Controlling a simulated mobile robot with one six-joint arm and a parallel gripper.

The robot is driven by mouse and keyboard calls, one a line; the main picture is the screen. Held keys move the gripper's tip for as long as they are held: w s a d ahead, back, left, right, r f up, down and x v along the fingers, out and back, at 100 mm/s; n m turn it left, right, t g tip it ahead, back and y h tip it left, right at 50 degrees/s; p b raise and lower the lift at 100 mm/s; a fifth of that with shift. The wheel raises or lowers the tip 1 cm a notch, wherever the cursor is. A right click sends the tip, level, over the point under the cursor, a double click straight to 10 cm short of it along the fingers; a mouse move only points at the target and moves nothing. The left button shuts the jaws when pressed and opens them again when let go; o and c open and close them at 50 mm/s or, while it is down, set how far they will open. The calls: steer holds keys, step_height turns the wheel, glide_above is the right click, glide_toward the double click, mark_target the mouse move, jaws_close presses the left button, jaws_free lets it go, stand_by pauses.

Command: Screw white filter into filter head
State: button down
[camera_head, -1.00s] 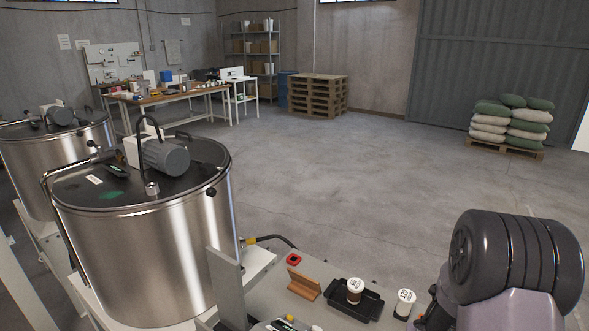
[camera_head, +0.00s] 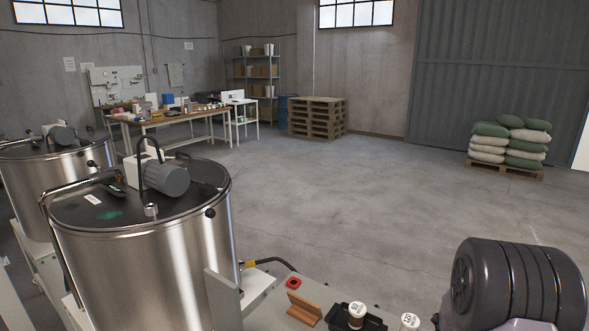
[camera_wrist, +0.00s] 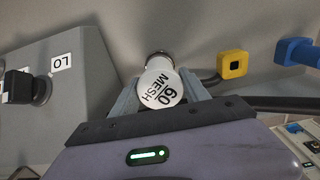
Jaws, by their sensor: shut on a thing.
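In the wrist view my gripper (camera_wrist: 158,80) is shut on a white round filter (camera_wrist: 162,88) whose end face reads "60 MESH". The two grey fingers hold it from both sides. Just beyond the filter a metallic rounded part (camera_wrist: 158,57) shows; it may be the filter head, but most of it is hidden behind the filter. I cannot tell whether the filter touches it or is threaded in.

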steer(key=m, duration=0.1)
steer(key=m+b, duration=0.1)
steer(key=m, duration=0.2)
steer(key=shift+f+m+b, duration=0.3)
steer(key=m+b, duration=0.1)
steer(key=m, duration=0.6)
steer(key=shift+r, duration=0.2)
steer(key=m+b, duration=0.1)
steer(key=m, duration=0.1)
steer(key=m+b, duration=0.1)
steer(key=shift+w+f+m, duration=0.1)
steer(key=shift+f+m, duration=0.2)
steer(key=shift+m, duration=0.1)
steer(key=c, duration=1)
jaws_free()
steer(key=shift+r+m+b, duration=0.1)
steer(key=shift+m+b, duration=0.3)
steer(key=shift+m, duration=0.8)
steer(key=o, duration=0.5)
steer(key=shift+r, duration=0.15)
steer(key=shift+o, duration=0.2)
steer(key=shift+p, duration=0.3)
steer(key=shift+r, duration=0.15)
